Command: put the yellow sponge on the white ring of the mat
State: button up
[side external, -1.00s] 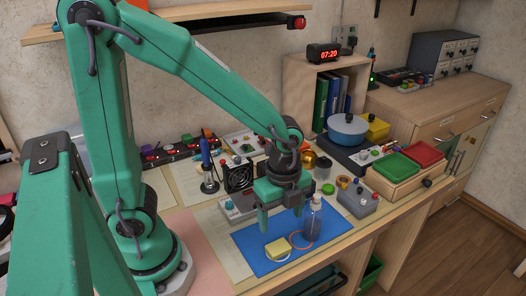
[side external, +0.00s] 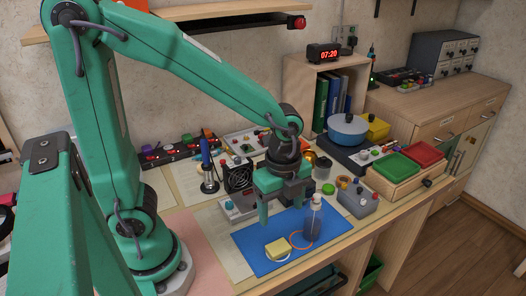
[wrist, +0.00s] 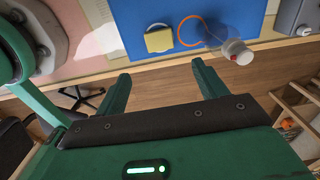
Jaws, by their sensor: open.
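The yellow sponge (side external: 277,247) lies flat on the blue mat (side external: 254,257). It covers much of the white ring, and only an arc of the ring (side external: 285,258) shows at its edge. In the wrist view the sponge (wrist: 159,41) is near the top, with a bit of white beside it. My gripper (side external: 282,213) is open and empty, raised above the mat and apart from the sponge. Its two fingers (wrist: 162,76) are spread wide in the wrist view.
A bottle (side external: 313,222) stands on the mat just right of the sponge, at the orange ring (side external: 293,243). A grey box with knobs (side external: 357,199) is farther right. A small black fan (side external: 238,176) and a screwdriver in a stand (side external: 208,170) are behind. The table's front edge is close.

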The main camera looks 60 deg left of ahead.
jog(key=s+a+r+n+t, duration=0.2)
jog(key=a+r+n, duration=0.2)
jog(key=n, duration=0.5)
jog(key=s+a+r+n+t, duration=0.3)
jog(key=a+r+n, duration=0.1)
jog(key=r+n, duration=0.3)
jog(key=shift+s+r+n+t, duration=0.2)
jog(key=shift+s+n+t, duration=0.1)
jog(key=shift+n, duration=0.6)
